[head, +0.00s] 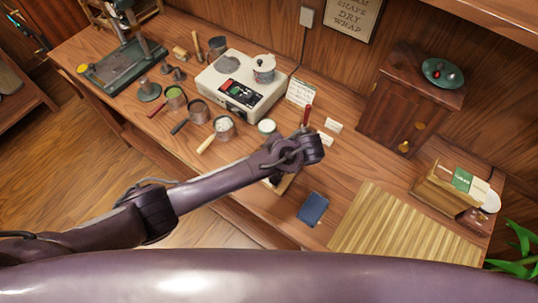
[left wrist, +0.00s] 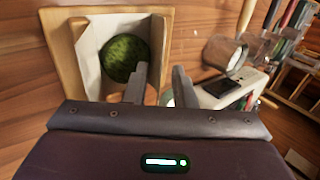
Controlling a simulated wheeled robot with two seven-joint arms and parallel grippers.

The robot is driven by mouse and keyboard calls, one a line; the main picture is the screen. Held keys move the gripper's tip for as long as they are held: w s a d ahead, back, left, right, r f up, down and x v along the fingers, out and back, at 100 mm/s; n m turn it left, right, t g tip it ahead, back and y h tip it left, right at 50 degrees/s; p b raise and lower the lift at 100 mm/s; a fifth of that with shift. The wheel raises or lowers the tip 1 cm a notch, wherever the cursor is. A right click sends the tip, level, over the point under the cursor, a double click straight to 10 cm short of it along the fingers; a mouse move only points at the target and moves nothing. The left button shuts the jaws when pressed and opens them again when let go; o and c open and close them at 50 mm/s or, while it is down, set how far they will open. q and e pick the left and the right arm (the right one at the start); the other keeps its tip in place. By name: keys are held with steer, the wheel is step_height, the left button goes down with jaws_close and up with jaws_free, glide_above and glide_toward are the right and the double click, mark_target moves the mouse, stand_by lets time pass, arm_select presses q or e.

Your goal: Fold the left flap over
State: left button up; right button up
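In the left wrist view a round dark green tea cake (left wrist: 124,58) sits on white wrapping paper (left wrist: 90,62) in a shallow wooden tray (left wrist: 60,48). Part of the paper stands up along the left side of the cake; which flap this is I cannot tell. One finger overlaps the cake's lower right edge in this view; contact is unclear. In the head view my left wrist hides most of the tray (head: 287,184) and the cake. My right gripper is not in view.
A blue booklet (head: 313,208) and a slatted bamboo mat (head: 400,232) lie right of the tray. A wooden cabinet (head: 402,100) stands at the back.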

arm_select(q)
steer(key=b+v, duration=0.2)
steer(key=v, duration=0.6)
steer(key=shift+o, duration=0.3)
